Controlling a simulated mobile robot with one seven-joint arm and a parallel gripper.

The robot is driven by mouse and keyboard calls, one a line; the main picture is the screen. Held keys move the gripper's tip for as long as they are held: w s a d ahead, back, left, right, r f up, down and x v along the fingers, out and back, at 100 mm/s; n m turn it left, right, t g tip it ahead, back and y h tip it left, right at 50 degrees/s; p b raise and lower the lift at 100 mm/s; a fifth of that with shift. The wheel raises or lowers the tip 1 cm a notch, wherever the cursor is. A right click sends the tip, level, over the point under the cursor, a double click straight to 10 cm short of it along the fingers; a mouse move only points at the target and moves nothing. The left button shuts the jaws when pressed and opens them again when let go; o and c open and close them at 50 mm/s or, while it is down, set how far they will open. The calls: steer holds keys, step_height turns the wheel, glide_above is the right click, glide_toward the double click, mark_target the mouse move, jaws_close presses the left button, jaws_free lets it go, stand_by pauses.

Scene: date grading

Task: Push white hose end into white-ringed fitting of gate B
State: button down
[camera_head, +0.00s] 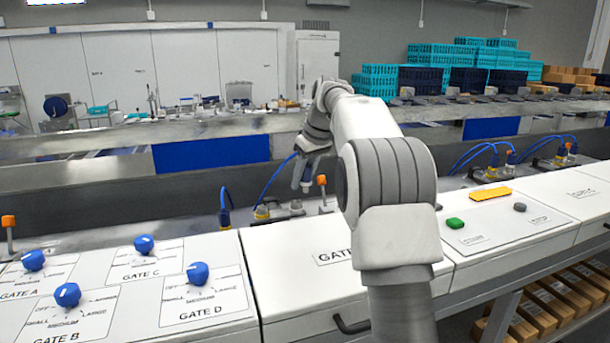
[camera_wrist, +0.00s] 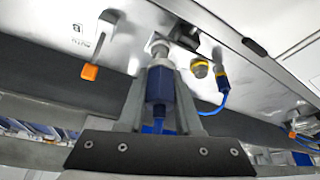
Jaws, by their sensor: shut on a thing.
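My gripper (camera_wrist: 160,72) is shut on a dark blue hose end (camera_wrist: 158,88), with a blue hose (camera_wrist: 160,124) running back between the fingers. A pale grey fitting (camera_wrist: 160,48) lies straight ahead of the hose end in the wrist view. The two look nearly in line; whether they touch, and whether the fitting has a white ring, I cannot tell. In the head view my gripper (camera_head: 308,170) hangs over the back edge of the white panel, and my arm hides part of the fittings there.
Beside the pale fitting are a yellow-ringed fitting (camera_wrist: 200,69) and another blue hose end (camera_wrist: 222,82). An orange lever (camera_wrist: 89,72) stands on the left. Blue gate knobs (camera_head: 67,294) sit on the front panel. More blue hoses (camera_head: 485,150) stand at right.

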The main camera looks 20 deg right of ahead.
mark_target(293, 202)
steer(key=shift+w+a+p, duration=0.3)
steer(key=shift+w+p, duration=0.45)
steer(key=shift+p, duration=0.15)
steer(key=shift+w+a+p, duration=0.25)
steer(key=shift+w+p, duration=0.5)
steer(key=shift+p, duration=0.1)
steer(key=shift+w+a+f+p, duration=0.15)
steer(key=shift+w+f+p, duration=0.05)
steer(key=shift+w+p, duration=0.15)
steer(key=shift+f, duration=0.45)
steer(key=shift+f+b, duration=0.75)
steer(key=shift+f, duration=0.2)
steer(key=shift+f+b, duration=0.55)
steer(key=shift+f, duration=0.95)
stand_by(0.9)
steer(key=c, duration=1.4)
jaws_free()
